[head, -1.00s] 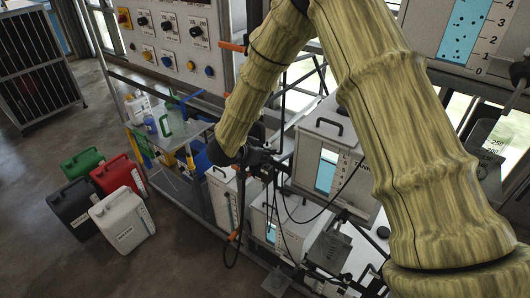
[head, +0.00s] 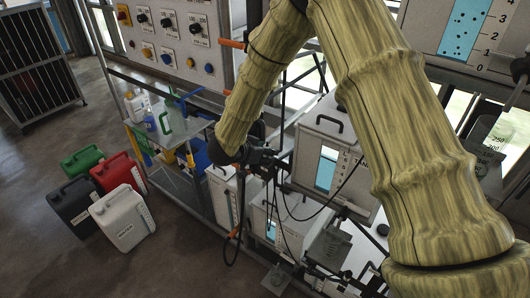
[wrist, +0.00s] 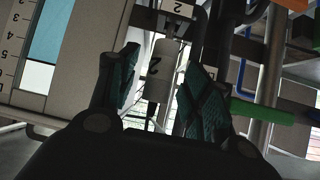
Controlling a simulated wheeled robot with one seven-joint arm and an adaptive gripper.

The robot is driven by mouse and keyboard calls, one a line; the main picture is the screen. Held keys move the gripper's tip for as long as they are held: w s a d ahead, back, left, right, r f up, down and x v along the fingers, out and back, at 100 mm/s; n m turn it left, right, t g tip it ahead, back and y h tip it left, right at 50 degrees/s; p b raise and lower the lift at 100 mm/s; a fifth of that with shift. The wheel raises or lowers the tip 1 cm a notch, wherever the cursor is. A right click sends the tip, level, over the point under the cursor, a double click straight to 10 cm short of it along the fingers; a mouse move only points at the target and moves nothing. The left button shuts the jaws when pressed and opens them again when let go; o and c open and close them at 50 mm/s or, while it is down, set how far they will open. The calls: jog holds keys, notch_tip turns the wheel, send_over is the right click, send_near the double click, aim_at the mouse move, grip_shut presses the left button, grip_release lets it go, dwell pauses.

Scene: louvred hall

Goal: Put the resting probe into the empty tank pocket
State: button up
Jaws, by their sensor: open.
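A pale grey cylinder marked "2" (wrist: 159,75), which looks like the probe, shows upright between my fingers in the wrist view. My gripper (wrist: 160,64) is open, with one dark teal finger on each side of it. I cannot tell whether either finger touches it. In the head view my gripper (head: 268,160) is a small dark shape beside the tanks, and the probe cannot be made out there. A tank (head: 312,130) with a handle and a level window stands just right of my gripper. Its scale face also shows in the wrist view (wrist: 75,62). I cannot pick out the empty pocket.
A lower white tank (head: 222,190) stands left of the gripper. Black cables (head: 285,215) hang around the gripper. A control panel (head: 180,35) is behind. Several jugs, including a red one (head: 118,173), stand on the floor at left. A green bar (wrist: 262,110) lies right of the fingers.

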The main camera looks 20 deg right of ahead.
jog(key=shift+r, duration=0.1)
notch_tip(320, 180, up, 6)
jog(key=s+a+p, duration=0.2)
jog(key=p, duration=0.3)
jog(key=shift+a, duration=0.35)
jog(key=shift+w, duration=0.1)
